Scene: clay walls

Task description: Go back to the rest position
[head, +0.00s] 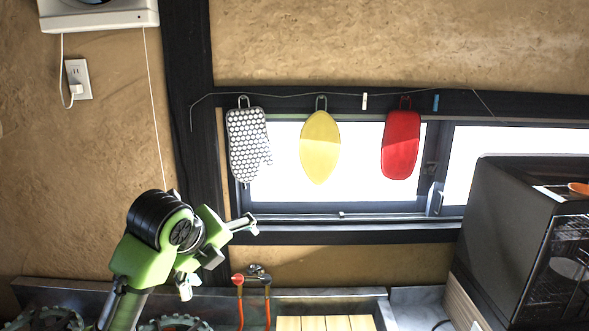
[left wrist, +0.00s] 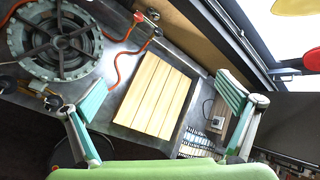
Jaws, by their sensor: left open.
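My left gripper (head: 218,257) is in the lower left of the head view, green with grey fingers. Its fingers are spread apart with nothing between them. It is raised in front of the dark wall post and the sink counter. In the left wrist view, both fingers of the left gripper (left wrist: 162,96) show wide apart, with the counter and a slatted wooden board (left wrist: 155,97) seen between and beyond them. The fingers look clear of the board. My right gripper is in neither view.
A gas burner (left wrist: 55,40) with a red hose (left wrist: 122,62) is on the counter. A black cabinet (head: 505,235) stands at the right.

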